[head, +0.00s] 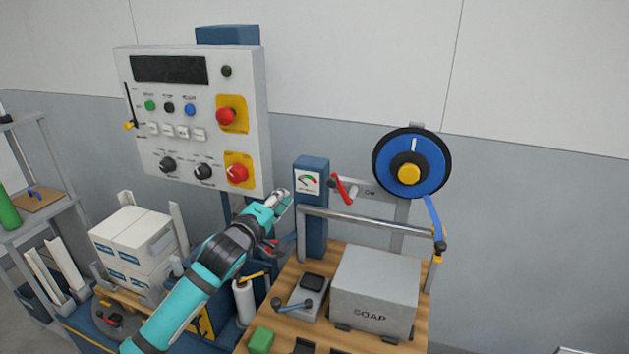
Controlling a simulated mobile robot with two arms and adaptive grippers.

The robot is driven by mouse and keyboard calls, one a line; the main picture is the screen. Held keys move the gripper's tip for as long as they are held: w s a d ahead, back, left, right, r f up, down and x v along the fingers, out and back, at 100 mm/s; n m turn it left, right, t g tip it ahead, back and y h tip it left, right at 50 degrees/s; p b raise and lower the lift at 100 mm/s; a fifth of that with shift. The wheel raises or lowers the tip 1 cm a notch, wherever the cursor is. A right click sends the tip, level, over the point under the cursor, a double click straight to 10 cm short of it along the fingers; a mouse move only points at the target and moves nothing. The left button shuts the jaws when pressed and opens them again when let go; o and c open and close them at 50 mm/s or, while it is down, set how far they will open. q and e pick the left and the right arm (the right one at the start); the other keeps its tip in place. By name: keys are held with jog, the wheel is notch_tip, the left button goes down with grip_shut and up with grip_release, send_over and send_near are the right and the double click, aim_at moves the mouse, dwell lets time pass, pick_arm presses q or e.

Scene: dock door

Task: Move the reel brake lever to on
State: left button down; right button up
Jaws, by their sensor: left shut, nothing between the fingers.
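A red lever (343,188), which looks like the reel brake lever, sits on a grey bracket left of the blue reel (432,172). It is tilted, and small lettering to its right is too small to read surely. The reel has a yellow hub, and a blue strap hangs from its right side. My right gripper is out of view.
A control panel (190,130) with buttons and knobs stands at upper left. A horizontal metal bar (365,223) runs below the lever, above a grey SOAP box (375,290) on a wooden table. White cartons (132,235) stand at left. The wall area right of the reel is clear.

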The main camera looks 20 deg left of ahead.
pick_arm(q)
jog(key=shift+w+a+r, duration=0.1)
jog(key=shift+w+r, duration=0.05)
jog(key=shift+r, duration=0.35)
jog(key=w+d+p, duration=0.1)
jog(key=w, duration=0.2)
jog(key=w+d+p, duration=0.1)
jog(key=w+p, duration=0.1)
jog(key=w, duration=0.2)
jog(key=w+d+f+p, duration=0.1)
jog(key=w+d, duration=0.1)
jog(key=w, duration=0.1)
jog(key=shift+w, duration=0.2)
jog(key=shift+d+f+p, duration=0.15)
jog(key=shift+d+p, duration=0.15)
jog(key=shift+d, duration=0.15)
